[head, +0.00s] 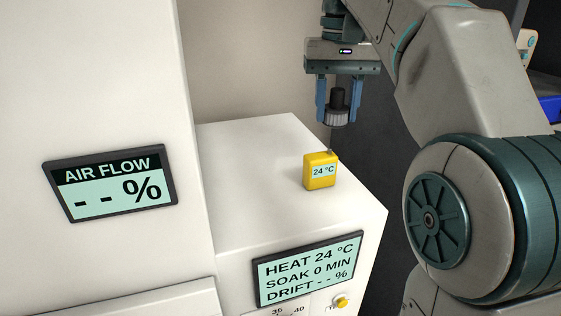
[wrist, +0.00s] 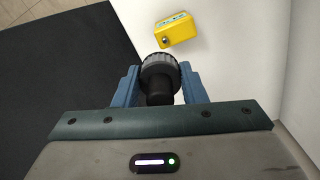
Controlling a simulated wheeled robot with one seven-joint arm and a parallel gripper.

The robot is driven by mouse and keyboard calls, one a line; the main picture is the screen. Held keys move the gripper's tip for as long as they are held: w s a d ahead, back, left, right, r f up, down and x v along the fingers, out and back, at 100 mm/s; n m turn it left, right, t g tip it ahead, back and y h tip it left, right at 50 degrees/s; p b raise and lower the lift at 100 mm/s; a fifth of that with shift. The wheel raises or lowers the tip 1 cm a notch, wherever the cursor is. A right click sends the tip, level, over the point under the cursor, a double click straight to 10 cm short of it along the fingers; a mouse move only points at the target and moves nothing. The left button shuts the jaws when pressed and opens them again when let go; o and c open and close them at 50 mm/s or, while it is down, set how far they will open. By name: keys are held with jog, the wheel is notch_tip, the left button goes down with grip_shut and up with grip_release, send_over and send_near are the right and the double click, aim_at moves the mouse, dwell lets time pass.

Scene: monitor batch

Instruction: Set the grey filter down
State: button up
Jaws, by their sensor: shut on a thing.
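The grey filter (head: 336,117) is a short ribbed cylinder with a black upper part. My gripper (head: 338,112) has its blue fingers on either side of it and is shut on it. It hangs upright in the air, behind and above the yellow 24 °C box in the head view. In the wrist view my gripper (wrist: 160,85) holds the filter (wrist: 160,66) between its fingertips, with the yellow box just beyond it. The filter's underside is hidden.
The yellow box (head: 320,172) stands on the white cabinet top (head: 260,170), which is otherwise clear. It also shows in the wrist view (wrist: 176,30). A taller white unit with an AIR FLOW screen (head: 110,183) rises at left. A HEAT 24 °C screen (head: 308,270) is on the front.

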jog(key=p, duration=0.2)
send_over(274, 167)
notch_tip(274, 167, down, 6)
jog(key=shift+s+d+f, duration=0.1)
jog(key=shift+s+f, duration=0.05)
jog(key=shift+f, duration=2.2)
jog(key=shift+f, duration=0.15)
jog(key=o, duration=1.1)
jog(key=shift+c, duration=0.2)
notch_tip(274, 167, up, 12)
jog(key=shift+r+p, duration=0.2)
jog(key=shift+p, duration=0.25)
